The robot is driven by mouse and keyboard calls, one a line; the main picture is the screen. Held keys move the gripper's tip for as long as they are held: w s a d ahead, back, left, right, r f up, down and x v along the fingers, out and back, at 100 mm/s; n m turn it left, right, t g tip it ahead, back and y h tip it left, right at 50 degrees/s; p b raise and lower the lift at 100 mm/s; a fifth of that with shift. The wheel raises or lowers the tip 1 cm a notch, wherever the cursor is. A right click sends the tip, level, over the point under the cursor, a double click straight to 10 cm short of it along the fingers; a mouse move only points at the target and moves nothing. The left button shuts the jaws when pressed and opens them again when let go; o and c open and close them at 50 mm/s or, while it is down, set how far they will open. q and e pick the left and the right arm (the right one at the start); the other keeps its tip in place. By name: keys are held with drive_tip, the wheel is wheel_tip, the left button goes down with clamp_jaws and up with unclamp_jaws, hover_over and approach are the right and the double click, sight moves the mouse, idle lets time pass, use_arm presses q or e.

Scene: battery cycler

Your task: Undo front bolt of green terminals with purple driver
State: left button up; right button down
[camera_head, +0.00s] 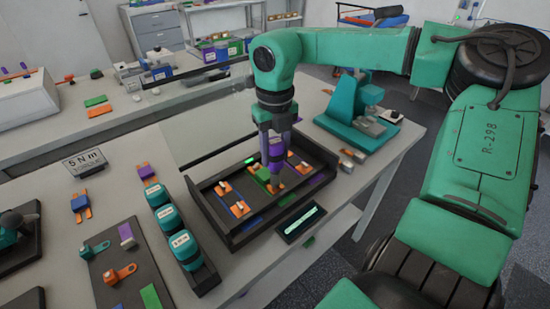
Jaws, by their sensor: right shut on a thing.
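My right gripper (275,124) points down over the dark cycler tray and is shut on the purple driver (277,149). The driver is roughly upright, and its lower end reaches the orange terminal piece beside the green block (263,174). I cannot tell whether its tip sits on a bolt, as the contact is small and partly hidden. The dark tray (232,238) also holds orange terminal pieces with light parts on the left (238,209) and right, and purple blocks. My left gripper is not in view.
A rack with several teal-topped drivers (182,245) stands left of the tray, and a small display (300,222) lies in front. A teal press-like device (358,113) stands to the right. A dark mat (113,258) with loose parts lies at the left. My right arm spans the right side.

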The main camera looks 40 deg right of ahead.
sight(275, 141)
drive_tip(key=n, duration=0.3)
idle(0.4)
drive_tip(key=shift+n, duration=0.6)
drive_tip(key=shift+r+p, duration=2.2)
drive_tip(key=shift+r, duration=0.9)
